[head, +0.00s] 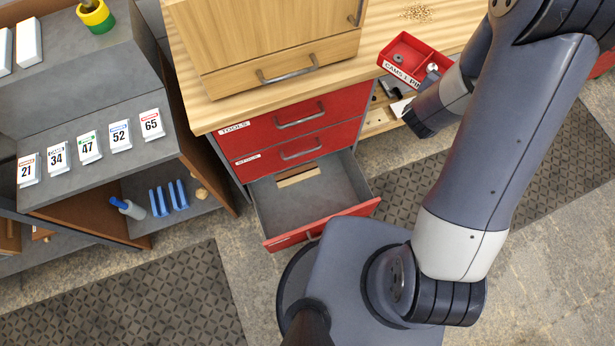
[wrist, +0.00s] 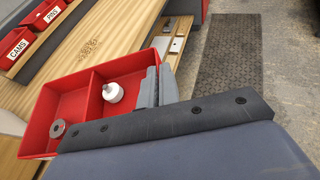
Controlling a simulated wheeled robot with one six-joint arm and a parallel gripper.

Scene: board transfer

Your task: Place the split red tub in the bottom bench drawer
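The split red tub (head: 407,57) has two compartments and a front label reading CAMS and a partly hidden second word. It juts past the bench's front edge. In the wrist view the tub (wrist: 72,95) holds a metal ring in one compartment and a white knobbed piece in the other. My gripper (wrist: 155,88) is shut on the tub's right-hand wall; its fingertips are partly hidden in the head view. The bottom bench drawer (head: 335,190) is pulled open, below and left of the tub, with a pale wooden piece at its back.
Two red drawers (head: 300,120) above the open one are shut. A wooden cabinet (head: 265,40) stands on the bench (head: 200,108). Small bits lie on the benchtop. Labelled red bins (wrist: 22,50) stand in the wrist view. A grey shelf unit (head: 90,175) with number cards is at left.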

